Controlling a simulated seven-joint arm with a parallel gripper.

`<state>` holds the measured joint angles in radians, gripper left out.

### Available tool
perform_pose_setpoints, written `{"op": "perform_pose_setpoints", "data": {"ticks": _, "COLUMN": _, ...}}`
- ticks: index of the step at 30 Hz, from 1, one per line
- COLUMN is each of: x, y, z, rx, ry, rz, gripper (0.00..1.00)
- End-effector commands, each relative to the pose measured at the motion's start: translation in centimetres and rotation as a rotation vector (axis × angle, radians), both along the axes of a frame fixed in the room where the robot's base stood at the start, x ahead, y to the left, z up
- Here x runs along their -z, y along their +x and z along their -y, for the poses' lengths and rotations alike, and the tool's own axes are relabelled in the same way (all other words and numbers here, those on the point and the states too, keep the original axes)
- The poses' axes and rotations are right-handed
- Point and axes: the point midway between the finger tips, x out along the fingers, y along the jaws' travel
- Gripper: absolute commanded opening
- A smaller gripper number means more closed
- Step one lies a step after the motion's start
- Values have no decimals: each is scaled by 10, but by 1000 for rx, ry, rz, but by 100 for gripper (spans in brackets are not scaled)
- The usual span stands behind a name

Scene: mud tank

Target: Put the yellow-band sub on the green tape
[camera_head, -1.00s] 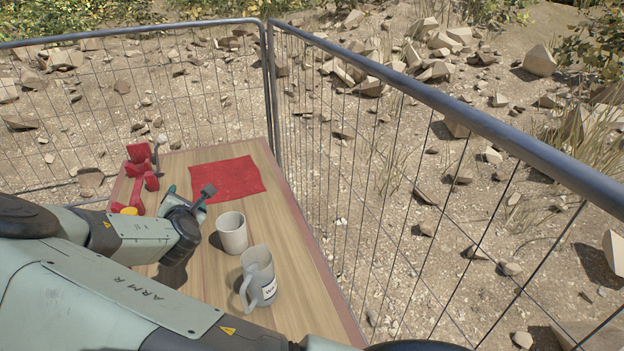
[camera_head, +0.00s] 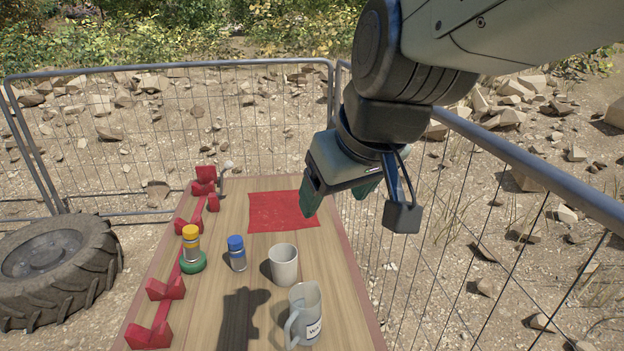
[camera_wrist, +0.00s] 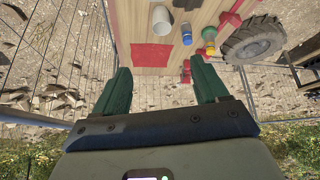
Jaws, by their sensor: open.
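The yellow-band sub (camera_head: 191,246), a small metal cylinder with a yellow upper part, stands upright on the green tape (camera_head: 193,264) at the table's left side. Both also show in the wrist view, the sub (camera_wrist: 209,33) at the top right with the tape (camera_wrist: 211,51) beside it. My gripper (camera_head: 340,198) is raised high over the right side of the table, well away from the sub. Its green fingers are apart and the space between them (camera_wrist: 162,78) is empty in the wrist view.
A blue-topped cylinder (camera_head: 237,254), a white cup (camera_head: 284,264) and a lettered grey mug (camera_head: 305,318) stand on the wooden table. A red cloth (camera_head: 283,211) lies at the back. Red racks (camera_head: 160,290) line the left edge. Wire fencing (camera_head: 240,120) surrounds the back and right.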

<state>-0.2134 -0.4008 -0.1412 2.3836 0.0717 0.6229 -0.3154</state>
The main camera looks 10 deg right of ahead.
Motion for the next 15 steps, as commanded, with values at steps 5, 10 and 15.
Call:
{"op": "perform_pose_setpoints", "data": {"ticks": 5, "x": -14, "y": -70, "z": 18, "rx": 178, "ry": 23, "rz": -30, "gripper": 73}}
{"op": "perform_pose_setpoints", "data": {"ticks": 10, "x": -14, "y": -102, "z": 25, "rx": 276, "ry": 21, "rz": -49, "gripper": 73}}
{"op": "perform_pose_setpoints", "data": {"ticks": 15, "x": -13, "y": -107, "z": 26, "rx": 294, "ry": 20, "rz": -54, "gripper": 73}}
